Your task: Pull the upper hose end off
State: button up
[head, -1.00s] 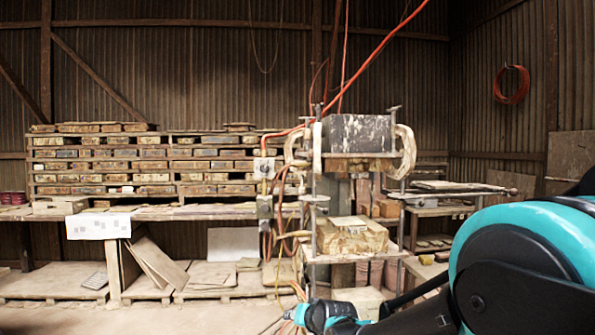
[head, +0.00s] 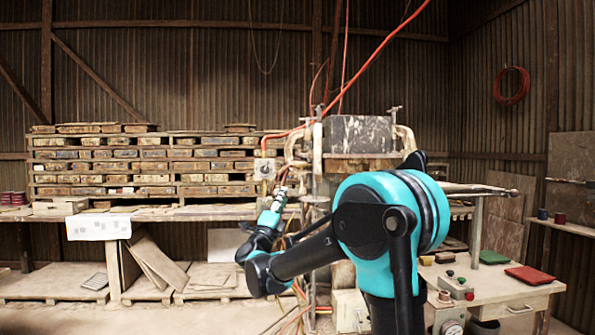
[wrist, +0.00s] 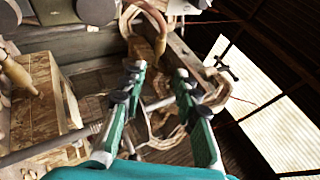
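My gripper (head: 281,188) is raised beside these hoses, just right of the box. In the wrist view, my gripper (wrist: 158,74) is open, its two green-and-black fingers spread. A curved pale hose (wrist: 150,12) leads into a brownish tapered piece (wrist: 151,50) near the gap between the fingertips. I cannot tell whether that piece is the upper hose end, nor whether a finger touches it.
The press frame and a wooden block (wrist: 45,95) stand close to the fingers. A worktable (head: 510,285) with a red pad (head: 528,278) and a green pad (head: 493,257) is at right. My arm hides the lower press.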

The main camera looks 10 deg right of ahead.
aim_at(298, 167)
jog(key=x, duration=1.7)
jog(key=shift+w+d+r, duration=0.1)
jog(key=shift+d, duration=0.05)
jog(key=shift+c, duration=0.4)
grip_shut()
